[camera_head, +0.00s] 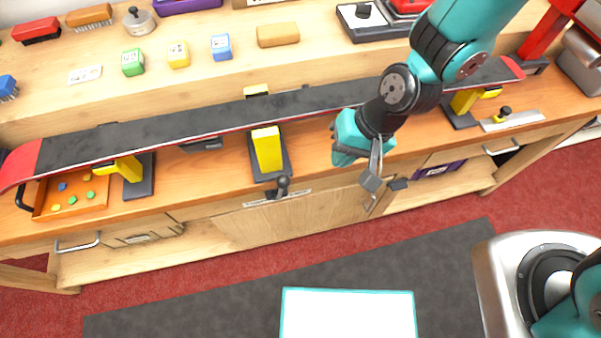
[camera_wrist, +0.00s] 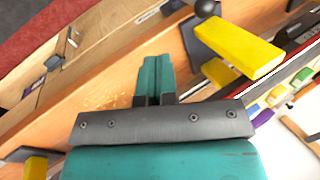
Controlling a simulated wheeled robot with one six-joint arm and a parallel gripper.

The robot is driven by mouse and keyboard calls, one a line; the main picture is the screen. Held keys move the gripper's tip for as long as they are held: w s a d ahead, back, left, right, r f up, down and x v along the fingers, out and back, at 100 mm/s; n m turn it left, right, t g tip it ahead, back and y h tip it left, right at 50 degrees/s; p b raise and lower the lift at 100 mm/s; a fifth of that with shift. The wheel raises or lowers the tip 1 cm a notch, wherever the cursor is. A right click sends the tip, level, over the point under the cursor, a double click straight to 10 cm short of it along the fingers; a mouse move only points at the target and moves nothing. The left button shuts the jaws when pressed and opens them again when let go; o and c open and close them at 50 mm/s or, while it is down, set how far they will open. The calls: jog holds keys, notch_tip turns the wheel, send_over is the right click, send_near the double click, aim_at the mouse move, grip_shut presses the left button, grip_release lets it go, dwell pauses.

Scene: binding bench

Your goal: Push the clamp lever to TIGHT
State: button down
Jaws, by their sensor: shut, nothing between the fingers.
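The clamp lever (camera_head: 283,183), with a dark ball knob, stands at the front edge of the bench before the middle yellow clamp (camera_head: 267,150). A small label strip (camera_head: 259,202) lies beside its base, too small to read. In the wrist view the dark knob (camera_wrist: 206,8) shows at the top edge, next to the yellow clamp block (camera_wrist: 240,45). My gripper (camera_head: 343,152) is to the right of the lever in the head view, over the bench and apart from it. Its teal fingers (camera_wrist: 155,62) are shut and empty.
A long black ski (camera_head: 205,122) with red ends lies across the yellow supports behind the lever. An orange tray (camera_head: 75,212) with small pieces is at the left. Blocks and brushes line the back shelf. The bench between gripper and lever looks clear.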

jog(key=p, duration=0.1)
send_near(280, 190)
jog(key=d+f, duration=0.4)
jog(key=d, duration=0.1)
jog(key=shift+a+r+p, duration=0.2)
jog(key=shift+a+p, duration=0.35)
jog(key=shift+a, duration=0.55)
jog(key=shift+a+r+p, duration=0.2)
jog(key=shift+a+p, duration=0.3)
jog(key=shift+a, duration=0.65)
